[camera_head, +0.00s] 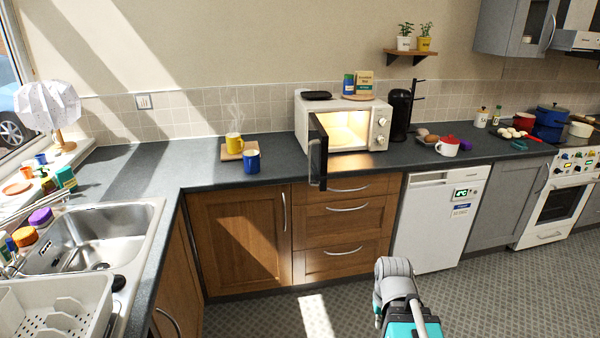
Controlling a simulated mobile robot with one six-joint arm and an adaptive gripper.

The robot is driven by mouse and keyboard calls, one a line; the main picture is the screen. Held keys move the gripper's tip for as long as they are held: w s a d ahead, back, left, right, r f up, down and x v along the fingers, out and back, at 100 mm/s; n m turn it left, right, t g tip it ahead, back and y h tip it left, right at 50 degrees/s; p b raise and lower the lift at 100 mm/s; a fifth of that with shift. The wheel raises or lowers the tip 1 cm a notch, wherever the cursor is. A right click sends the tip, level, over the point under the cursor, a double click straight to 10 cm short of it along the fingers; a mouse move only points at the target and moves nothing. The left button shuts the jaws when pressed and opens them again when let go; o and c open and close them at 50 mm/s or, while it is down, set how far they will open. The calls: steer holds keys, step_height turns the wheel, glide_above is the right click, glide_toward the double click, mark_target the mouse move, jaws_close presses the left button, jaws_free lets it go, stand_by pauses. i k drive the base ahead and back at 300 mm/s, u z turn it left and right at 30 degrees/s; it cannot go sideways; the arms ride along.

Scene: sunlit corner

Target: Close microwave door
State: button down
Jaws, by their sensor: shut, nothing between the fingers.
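The cream microwave (378,112) stands on the dark counter against the tiled wall. Its door (317,152) is wide open, hinged at the left side and swung out toward me, so it shows almost edge-on. The handle side of the door reaches past the counter's front edge. The lit inside shows a warm glow and looks empty. My gripper is not in view.
A yellow mug (234,142) on a board and a blue mug (252,162) stand left of the door. Small items lie on the microwave. The floor (480,300) ahead is clear.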

mark_target(318, 138)
steer(key=z, duration=0.1)
steer(key=i, duration=1)
steer(key=u, duration=0.05)
